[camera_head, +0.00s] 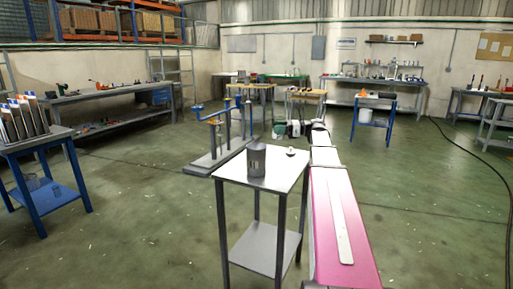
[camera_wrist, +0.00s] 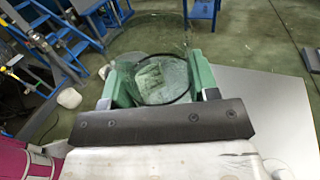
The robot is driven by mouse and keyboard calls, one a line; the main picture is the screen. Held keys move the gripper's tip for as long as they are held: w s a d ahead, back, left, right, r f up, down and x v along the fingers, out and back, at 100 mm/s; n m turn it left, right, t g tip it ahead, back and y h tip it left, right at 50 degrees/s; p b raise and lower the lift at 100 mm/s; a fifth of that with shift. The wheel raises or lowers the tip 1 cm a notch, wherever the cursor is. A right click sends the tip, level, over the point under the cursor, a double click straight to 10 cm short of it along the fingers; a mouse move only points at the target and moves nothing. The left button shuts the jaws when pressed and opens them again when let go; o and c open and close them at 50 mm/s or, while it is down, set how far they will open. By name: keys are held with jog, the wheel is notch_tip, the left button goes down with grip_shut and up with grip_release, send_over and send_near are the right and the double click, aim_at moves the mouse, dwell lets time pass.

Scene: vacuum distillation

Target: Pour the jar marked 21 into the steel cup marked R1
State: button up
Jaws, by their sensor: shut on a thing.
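My gripper (camera_wrist: 162,80) has green fingers shut on a clear glass jar (camera_wrist: 150,82), seen in the wrist view with its round dark rim facing the camera. No number shows on the jar, and I cannot tell what it contains. The grey steel cup (camera_head: 256,161) stands upright on a small steel-topped table in the head view, with a dark, unreadable mark on its side. The cup does not show in the wrist view.
The small table (camera_head: 232,172) has a small pale item (camera_head: 291,151) near its far right corner. Its top (camera_wrist: 255,110) shows at right in the wrist view. A grey stand with blue-topped posts (camera_head: 205,162) is behind it. A blue table (camera_head: 30,148) stands at left.

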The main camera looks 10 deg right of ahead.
jog(key=s+a+r, duration=0.2)
jog(key=s, duration=1.4)
jog(key=shift+a, duration=0.2)
